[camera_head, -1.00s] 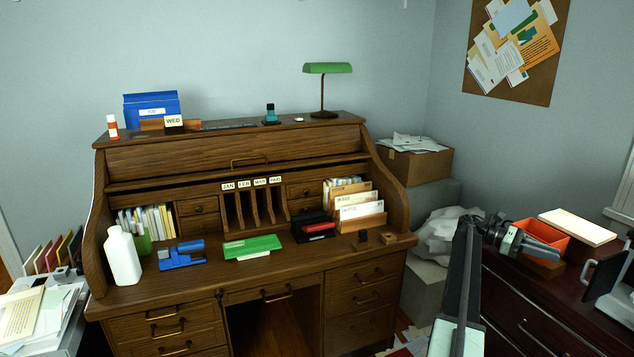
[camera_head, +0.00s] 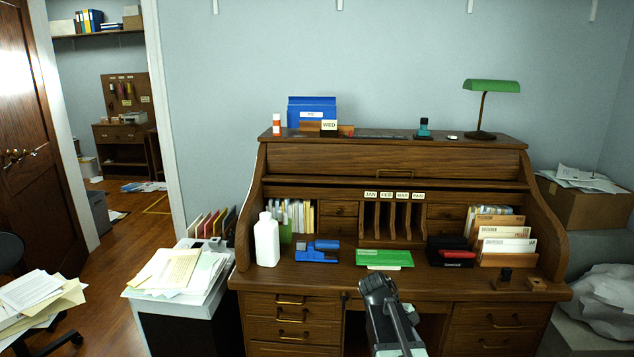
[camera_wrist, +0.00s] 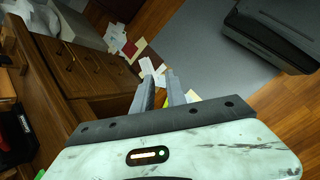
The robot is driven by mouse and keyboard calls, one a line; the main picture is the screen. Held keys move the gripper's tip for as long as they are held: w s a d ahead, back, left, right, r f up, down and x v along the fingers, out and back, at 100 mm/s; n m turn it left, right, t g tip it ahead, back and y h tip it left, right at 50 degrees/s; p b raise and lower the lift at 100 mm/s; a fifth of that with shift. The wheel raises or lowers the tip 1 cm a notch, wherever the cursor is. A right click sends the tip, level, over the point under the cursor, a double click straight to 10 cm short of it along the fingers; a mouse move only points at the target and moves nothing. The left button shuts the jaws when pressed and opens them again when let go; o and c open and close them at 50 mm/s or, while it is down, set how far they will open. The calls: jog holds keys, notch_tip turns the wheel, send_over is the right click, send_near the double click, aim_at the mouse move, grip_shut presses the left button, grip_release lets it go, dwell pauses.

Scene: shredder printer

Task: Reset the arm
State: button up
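In the wrist view my gripper (camera_wrist: 160,76) has two grey fingers a little apart, with papers and floor showing between them. It holds nothing that I can see. In the head view my arm (camera_head: 392,315) is at the bottom centre, in front of the roll-top desk (camera_head: 395,162).
A white bottle (camera_head: 266,240), a blue tool (camera_head: 318,251) and a letter sorter (camera_head: 506,244) stand on the desk. A paper-covered cabinet (camera_head: 165,318) is at the left. A box (camera_head: 585,206) and a crumpled white bag (camera_head: 597,300) are at the right. Floor lies open by the doorway.

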jog(key=s+a+f+m+t+y, duration=0.1)
jog(key=s+a+f+m+y, duration=0.2)
jog(key=a, duration=0.5)
jog(key=s+a+f+m+t+y, duration=0.1)
jog(key=s+a+m+y, duration=0.2)
jog(key=a+m, duration=0.35)
notch_tip(320, 180, up, 15)
jog(key=p, duration=1.5)
jog(key=shift+w+a, duration=0.15)
jog(key=shift+a, duration=0.3)
jog(key=shift+n, duration=0.25)
